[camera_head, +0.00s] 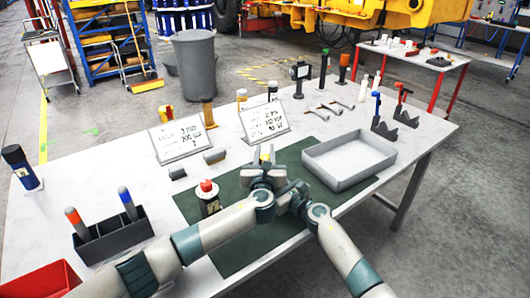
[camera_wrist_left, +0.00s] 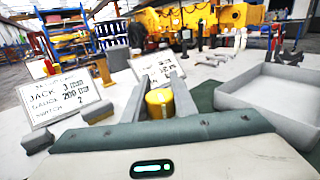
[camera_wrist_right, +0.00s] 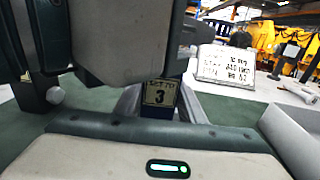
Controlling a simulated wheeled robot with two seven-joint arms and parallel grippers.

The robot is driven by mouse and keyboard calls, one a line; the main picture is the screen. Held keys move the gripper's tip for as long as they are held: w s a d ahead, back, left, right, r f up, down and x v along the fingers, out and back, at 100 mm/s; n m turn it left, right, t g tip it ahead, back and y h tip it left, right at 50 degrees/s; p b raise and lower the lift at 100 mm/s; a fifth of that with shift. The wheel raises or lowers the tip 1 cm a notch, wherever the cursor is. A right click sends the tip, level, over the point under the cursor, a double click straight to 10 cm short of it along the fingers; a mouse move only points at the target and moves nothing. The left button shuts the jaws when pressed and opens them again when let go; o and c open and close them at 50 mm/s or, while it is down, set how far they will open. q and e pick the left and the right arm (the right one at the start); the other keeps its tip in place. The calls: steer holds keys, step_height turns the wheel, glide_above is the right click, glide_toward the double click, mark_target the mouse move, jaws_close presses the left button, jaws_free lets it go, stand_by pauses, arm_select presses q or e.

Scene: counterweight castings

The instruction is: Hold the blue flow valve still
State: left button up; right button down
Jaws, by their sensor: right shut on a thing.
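The blue flow valve (camera_wrist_right: 182,108) stands on the green mat. Its dark blue body and a plate reading "SET TO 3" show between my right gripper's fingers (camera_wrist_right: 162,106), which are shut on it. A yellow knob (camera_wrist_left: 159,102) shows between the fingers of my left gripper (camera_wrist_left: 160,88), which stand on either side of it and look open. In the head view the yellow knob (camera_head: 265,152) peeks out at my left gripper (camera_head: 264,163). My right gripper (camera_head: 287,185) is close beside it there. The grippers hide most of the valve in the head view.
A red-knobbed device (camera_head: 207,198) stands on the green mat (camera_head: 240,257), left of my grippers. An empty grey tray (camera_head: 345,184) lies to the right. Two sign boards (camera_head: 178,138) (camera_head: 264,121) stand behind. A dark bin (camera_head: 112,238) with markers is at the left.

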arm_select(q)
steer(key=shift+h, duration=0.3)
steer(key=shift+m+h, duration=0.8)
steer(key=shift+h, duration=0.2)
steer(key=shift+s+d+m+g+h, duration=0.1)
steer(key=shift+d+m+g+h, duration=0.3)
steer(key=shift+m+h, duration=0.5)
steer(key=shift+s+d+m+g+h, duration=0.1)
steer(key=shift+d+m+g+h, duration=0.25)
steer(key=shift+h, duration=0.85)
steer(key=shift+a, duration=0.1)
steer(key=o, duration=1.1)
steer(key=shift+c, duration=0.2)
step_height(320, 180, up, 10)
